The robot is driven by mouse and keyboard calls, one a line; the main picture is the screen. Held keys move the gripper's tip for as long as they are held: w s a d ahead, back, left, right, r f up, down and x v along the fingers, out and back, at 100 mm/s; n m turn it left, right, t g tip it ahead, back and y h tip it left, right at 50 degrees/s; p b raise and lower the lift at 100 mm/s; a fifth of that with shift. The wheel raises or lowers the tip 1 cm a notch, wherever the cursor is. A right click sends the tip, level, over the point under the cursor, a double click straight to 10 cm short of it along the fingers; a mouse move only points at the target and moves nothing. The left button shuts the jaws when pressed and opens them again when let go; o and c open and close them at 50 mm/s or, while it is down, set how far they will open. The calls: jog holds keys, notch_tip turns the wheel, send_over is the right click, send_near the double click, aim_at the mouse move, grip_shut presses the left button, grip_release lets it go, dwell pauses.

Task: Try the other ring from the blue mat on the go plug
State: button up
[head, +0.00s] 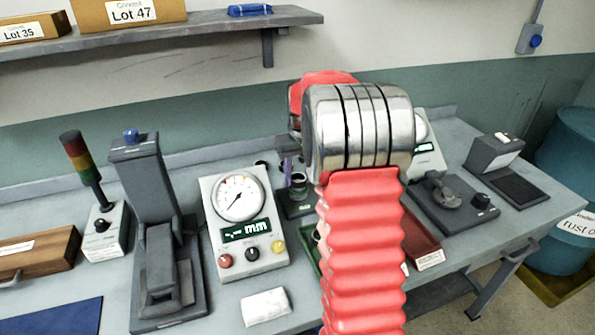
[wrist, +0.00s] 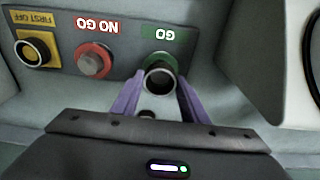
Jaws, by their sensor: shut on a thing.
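My gripper (wrist: 160,84) has two purple fingers shut on a dark metal ring (wrist: 160,75) at the GO station. The green GO base (wrist: 158,59) shows just behind the ring. The go plug is hidden by the ring and fingers, so I cannot tell whether the ring is around it or above it. The blue mat (head: 62,319) is at the lower left of the head view, and its visible part is bare. In the head view my arm covers much of the gauge area, and only a bit of the gripper (head: 289,160) shows.
The red NO GO station (wrist: 93,60) and the yellow FIRST OFF spot with a ring (wrist: 33,50) lie left of GO in the wrist view. A dial gauge box (head: 242,222), a white cloth (head: 266,306) and a red tray (head: 424,244) stand close around my arm.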

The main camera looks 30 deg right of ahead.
jog(key=shift+f, duration=0.55)
jog(key=o, duration=1.2)
notch_tip(320, 180, up, 14)
jog(key=s, duration=0.1)
jog(key=shift+s+a+f, duration=0.2)
jog(key=shift+s+a, duration=0.05)
